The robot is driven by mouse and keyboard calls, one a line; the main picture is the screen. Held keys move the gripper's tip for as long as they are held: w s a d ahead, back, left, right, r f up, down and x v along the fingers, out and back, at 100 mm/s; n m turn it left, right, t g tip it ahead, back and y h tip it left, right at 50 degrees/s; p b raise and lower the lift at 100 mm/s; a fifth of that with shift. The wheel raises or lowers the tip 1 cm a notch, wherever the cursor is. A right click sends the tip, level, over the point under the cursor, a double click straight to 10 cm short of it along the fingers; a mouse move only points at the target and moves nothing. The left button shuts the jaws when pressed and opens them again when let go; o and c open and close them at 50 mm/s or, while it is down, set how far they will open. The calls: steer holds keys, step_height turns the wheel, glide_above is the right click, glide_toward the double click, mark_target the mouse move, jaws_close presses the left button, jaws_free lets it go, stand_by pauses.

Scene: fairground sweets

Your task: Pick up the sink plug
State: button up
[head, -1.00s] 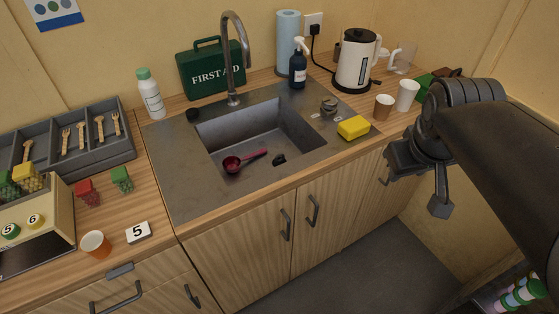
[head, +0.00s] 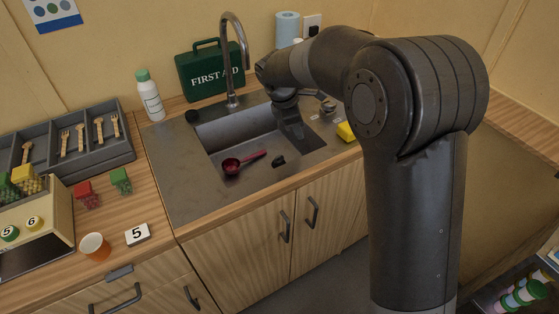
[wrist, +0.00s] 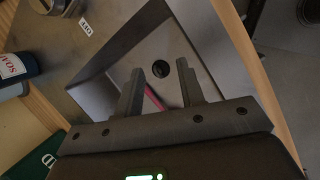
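A small dark round piece (head: 278,160) lies on the floor of the sink basin, by the handle end of a red scoop (head: 243,162). It also shows in the wrist view (wrist: 160,68), as a dark disc with an inner ring. I cannot tell whether it is the plug or the drain hole. Another black round piece (head: 192,115) sits on the back left corner of the sink top, and may be the plug. My gripper (wrist: 160,66) is open and empty, pointing down over the basin. The dark disc shows between its fingertips, further down.
The sink (head: 175,170) has a tall tap (head: 232,60) behind the basin. A yellow sponge (head: 346,132) and a metal item (head: 328,106) are on its right. A soap bottle (wrist: 14,68) stands nearby. A first aid case (head: 205,75) is at the back.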

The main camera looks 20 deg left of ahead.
mark_target(278, 156)
steer(key=w+a+f+n, duration=0.2)
steer(key=a+f+n, duration=0.3)
steer(key=a+f, duration=0.4)
steer(key=shift+h, duration=0.3)
steer(key=x, duration=1)
steer(key=shift+f, duration=0.2)
steer(key=shift+c, duration=0.2)
jaws_close()
